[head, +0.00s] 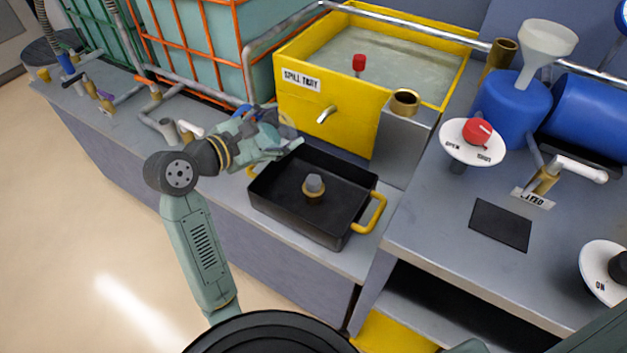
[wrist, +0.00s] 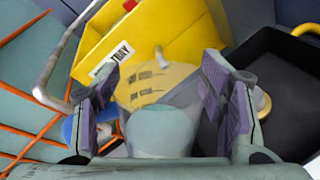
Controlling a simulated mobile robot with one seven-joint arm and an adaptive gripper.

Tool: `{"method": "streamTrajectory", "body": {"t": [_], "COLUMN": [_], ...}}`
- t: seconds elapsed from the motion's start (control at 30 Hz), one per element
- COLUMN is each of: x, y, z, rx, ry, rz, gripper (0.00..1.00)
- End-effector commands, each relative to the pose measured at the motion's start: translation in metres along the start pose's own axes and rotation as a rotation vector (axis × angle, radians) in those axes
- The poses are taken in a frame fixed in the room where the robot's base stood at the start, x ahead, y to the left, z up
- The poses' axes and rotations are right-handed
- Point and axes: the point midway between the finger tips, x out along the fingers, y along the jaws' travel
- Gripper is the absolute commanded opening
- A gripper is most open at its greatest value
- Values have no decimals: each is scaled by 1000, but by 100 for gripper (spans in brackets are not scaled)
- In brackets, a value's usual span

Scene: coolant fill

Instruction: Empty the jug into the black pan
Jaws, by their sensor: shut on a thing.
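My gripper (head: 286,146) is at the back left rim of the black pan (head: 300,228), beside the yellow tray's front wall. In the wrist view my gripper's two fingers (wrist: 160,82) are on either side of a clear jug (wrist: 142,92) with dark scale marks. The gripper is shut on the jug. A pale rounded area shows low in the jug; I cannot tell whether it is liquid. The jug is mostly hidden by the gripper in the head view. The pan also shows at the right of the wrist view (wrist: 283,68).
A brass-ringed fitting with a grey top (head: 314,187) stands inside the pan. A yellow spill tray (head: 335,135) with a small tap stands behind it. A grey block with a brass opening (head: 404,145) is to its right. A caged tank (head: 205,50) is behind left.

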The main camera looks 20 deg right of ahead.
Motion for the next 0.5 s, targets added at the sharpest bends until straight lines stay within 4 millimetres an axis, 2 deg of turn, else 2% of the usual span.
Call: {"method": "streamTrajectory", "body": {"t": [0.47, 0.5], "x": [4, 6], "y": [-10, -13], "z": [0, -5], "rx": [109, 120], "ry": [48, 53], "rz": [1, 1], "gripper": [3, 3]}}
